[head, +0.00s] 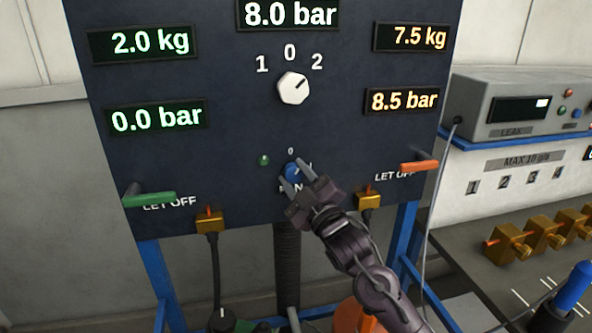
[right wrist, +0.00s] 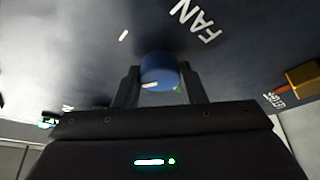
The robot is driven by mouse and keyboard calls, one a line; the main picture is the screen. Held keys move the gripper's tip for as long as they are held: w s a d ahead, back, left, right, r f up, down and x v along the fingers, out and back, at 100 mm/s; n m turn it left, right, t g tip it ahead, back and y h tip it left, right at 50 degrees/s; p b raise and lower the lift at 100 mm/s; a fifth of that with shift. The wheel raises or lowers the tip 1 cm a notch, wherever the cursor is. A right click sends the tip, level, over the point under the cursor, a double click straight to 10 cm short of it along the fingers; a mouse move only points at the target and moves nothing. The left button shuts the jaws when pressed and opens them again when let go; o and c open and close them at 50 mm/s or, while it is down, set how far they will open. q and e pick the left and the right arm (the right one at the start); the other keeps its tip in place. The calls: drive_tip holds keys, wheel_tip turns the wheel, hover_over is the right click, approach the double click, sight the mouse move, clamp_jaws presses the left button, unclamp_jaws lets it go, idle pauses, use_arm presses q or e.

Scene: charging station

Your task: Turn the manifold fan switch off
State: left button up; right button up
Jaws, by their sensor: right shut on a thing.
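The fan switch is a small blue round knob (head: 293,171) low in the middle of the dark panel, with a 0 above it and the FAN lettering below, partly hidden by my gripper. Its white pointer line slants to the upper right in the head view, away from the 0. My right gripper (head: 294,177) reaches up from the lower right and is shut on the knob. In the right wrist view the two fingers stand on either side of the blue knob (right wrist: 159,68). A small green lamp (head: 264,160) is left of the knob. My left gripper is not in view.
A white selector knob (head: 293,88) sits above on the panel (head: 230,100). A green lever (head: 149,199) and an orange lever (head: 419,165) stick out at its sides. Brass fittings (head: 209,219) are at its lower edge. A grey leak tester (head: 520,105) stands right.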

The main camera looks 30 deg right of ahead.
drive_tip(key=n+g+y+p, duration=0.1)
drive_tip(key=n, duration=0.3)
drive_tip(key=shift+r, duration=0.1)
drive_tip(key=shift+n+g+y+p, duration=0.3)
drive_tip(key=shift+n+g+p, duration=0.35)
drive_tip(key=shift+n, duration=0.75)
drive_tip(key=o, duration=1)
